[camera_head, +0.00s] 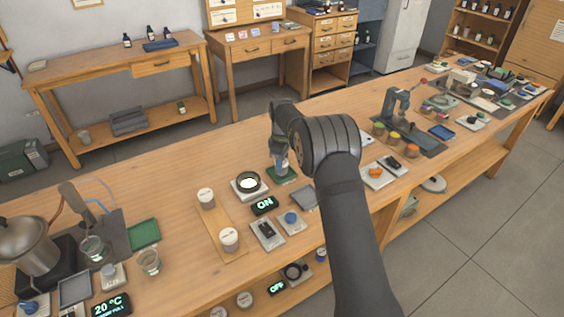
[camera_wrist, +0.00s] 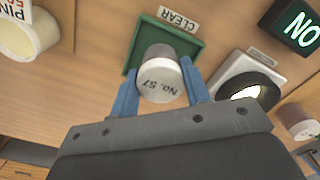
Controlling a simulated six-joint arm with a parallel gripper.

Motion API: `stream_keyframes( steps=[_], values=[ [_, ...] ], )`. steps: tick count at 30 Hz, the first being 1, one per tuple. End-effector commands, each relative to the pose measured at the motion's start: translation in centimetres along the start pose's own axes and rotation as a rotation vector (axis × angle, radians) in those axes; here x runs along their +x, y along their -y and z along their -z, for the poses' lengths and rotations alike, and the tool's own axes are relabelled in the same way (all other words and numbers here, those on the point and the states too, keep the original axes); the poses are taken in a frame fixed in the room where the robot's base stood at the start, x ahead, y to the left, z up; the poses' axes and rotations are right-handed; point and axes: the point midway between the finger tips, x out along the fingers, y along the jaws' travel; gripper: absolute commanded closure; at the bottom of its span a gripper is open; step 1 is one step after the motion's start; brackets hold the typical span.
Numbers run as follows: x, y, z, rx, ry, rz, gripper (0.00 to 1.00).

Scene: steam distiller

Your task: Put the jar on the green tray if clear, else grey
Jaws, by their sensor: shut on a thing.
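The jar (camera_wrist: 160,80), with a white lid marked "No. 57", is between the two blue fingers of my gripper (camera_wrist: 160,90) in the wrist view. My gripper is shut on it. The green tray (camera_wrist: 196,48), with a label reading "CLEAR", lies behind the jar. In the head view my gripper (camera_head: 280,160) is over the green tray (camera_head: 290,180), and the jar is mostly hidden. I cannot tell whether the jar touches the tray. A grey tray (camera_head: 305,197) lies just in front of the green one.
A lit ring device (camera_head: 248,185) and an "ON" display (camera_head: 264,205) stand left of the green tray. Two lidded jars (camera_head: 205,198) (camera_head: 229,238) stand on a wooden board. Another green tray (camera_head: 143,234) lies farther left. The bench behind my gripper is clear.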

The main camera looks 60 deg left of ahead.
Motion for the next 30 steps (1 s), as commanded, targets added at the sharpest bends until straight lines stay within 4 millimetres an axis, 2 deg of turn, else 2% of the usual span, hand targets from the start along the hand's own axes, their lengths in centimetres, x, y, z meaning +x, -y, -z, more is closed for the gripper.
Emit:
stream_keyframes(
  steps=[3,4,7,15,19,23,30],
  values=[
    [0.3,0.0,0.0,0.000,0.000,0.000,0.84],
    [0.4,0.0,0.0,0.000,0.000,0.000,0.55],
    [0.3,0.0,0.0,0.000,0.000,0.000,0.35],
    [0.3,0.0,0.0,0.000,0.000,0.000,0.35],
    [-0.6,0.0,0.0,0.000,-0.001,-0.001,0.35],
    [-2.7,0.0,0.0,0.000,-0.001,-0.002,0.35],
    [-8.0,0.0,0.0,0.000,-0.002,-0.003,0.35]
  ],
)
